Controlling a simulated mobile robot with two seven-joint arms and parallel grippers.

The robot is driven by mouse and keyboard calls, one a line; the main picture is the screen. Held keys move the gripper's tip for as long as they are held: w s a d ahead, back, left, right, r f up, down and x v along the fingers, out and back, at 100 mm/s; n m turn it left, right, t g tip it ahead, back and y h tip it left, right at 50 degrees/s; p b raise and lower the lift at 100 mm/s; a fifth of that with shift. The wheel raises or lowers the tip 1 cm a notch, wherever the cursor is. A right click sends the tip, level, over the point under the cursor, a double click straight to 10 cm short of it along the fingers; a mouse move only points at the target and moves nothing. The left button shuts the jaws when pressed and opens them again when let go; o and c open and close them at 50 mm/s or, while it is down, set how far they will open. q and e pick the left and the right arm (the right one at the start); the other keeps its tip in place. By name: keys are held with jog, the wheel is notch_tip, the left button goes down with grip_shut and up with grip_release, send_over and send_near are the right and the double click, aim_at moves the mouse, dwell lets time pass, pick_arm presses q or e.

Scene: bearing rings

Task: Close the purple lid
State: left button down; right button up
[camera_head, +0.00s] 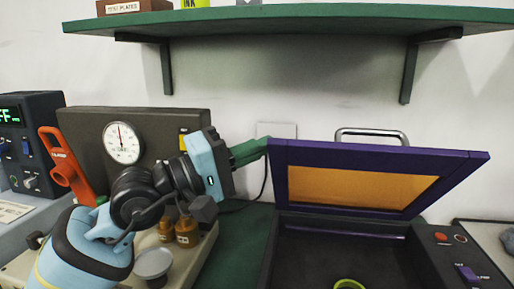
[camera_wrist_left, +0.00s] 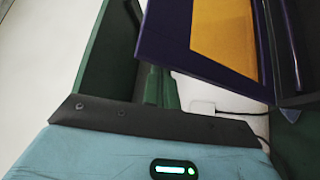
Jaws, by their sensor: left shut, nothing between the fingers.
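The purple lid (camera_head: 378,153) has an orange inner panel and a metal handle behind its top edge. It stands open, tilted up from the dark box (camera_head: 330,245) at the right. It also shows in the left wrist view (camera_wrist_left: 185,45). My left gripper (camera_head: 262,145) is shut, with its green fingers at the lid's upper left corner. The fingertips overlap the lid's edge in the head view; I cannot tell whether they touch. The left wrist view shows the fingers (camera_wrist_left: 160,86) together beside the lid. My right gripper is not in view.
A green shelf (camera_head: 290,16) hangs above. A dark gauge panel (camera_head: 80,140) with a dial stands behind my left arm. Small brown bottles (camera_head: 187,233) and a metal dish (camera_head: 153,262) sit below it. A yellow-green ring (camera_head: 349,284) lies in the box. A switch panel (camera_head: 455,265) is at right.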

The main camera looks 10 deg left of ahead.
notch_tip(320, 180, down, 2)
jog(key=b, duration=0.3)
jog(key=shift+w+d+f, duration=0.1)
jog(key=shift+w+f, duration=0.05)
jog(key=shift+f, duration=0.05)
pick_arm(q)
jog(key=r+v, duration=0.3)
jog(key=v, duration=1)
jog(key=shift+a+f, duration=0.2)
jog(key=shift+a, duration=0.05)
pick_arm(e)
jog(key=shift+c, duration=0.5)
